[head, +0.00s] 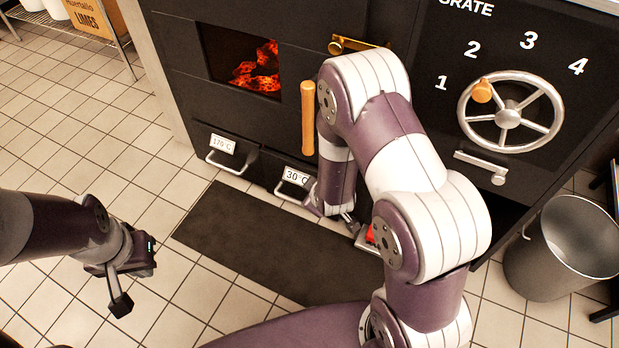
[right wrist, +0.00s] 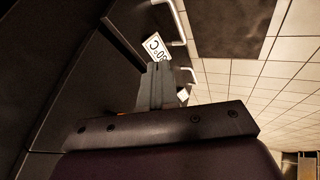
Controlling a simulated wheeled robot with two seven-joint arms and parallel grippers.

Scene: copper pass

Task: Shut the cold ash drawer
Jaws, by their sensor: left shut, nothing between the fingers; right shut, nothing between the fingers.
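The ash drawer marked 30 °C (head: 276,172) is low on the dark oven front, with a white label and a pale bar handle. Its label (right wrist: 155,46) also shows in the right wrist view. I cannot tell how far out this drawer stands. A drawer marked 170 °C (head: 205,138) is to its left. My right gripper (head: 347,217) is low, just right of the 30 °C handle, partly behind my own arm. Its grey fingers (right wrist: 157,82) are together and empty, pointing along the drawer fronts. My left gripper (head: 121,302) is shut and empty over the tiles at left.
A dark mat (head: 240,245) lies before the oven. A red item (head: 370,236) shows beside my right arm, mostly hidden. A grate wheel (head: 508,117) is on the right panel, above a metal bin (head: 570,250). Embers glow in the firebox (head: 257,75). Tiles at left are clear.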

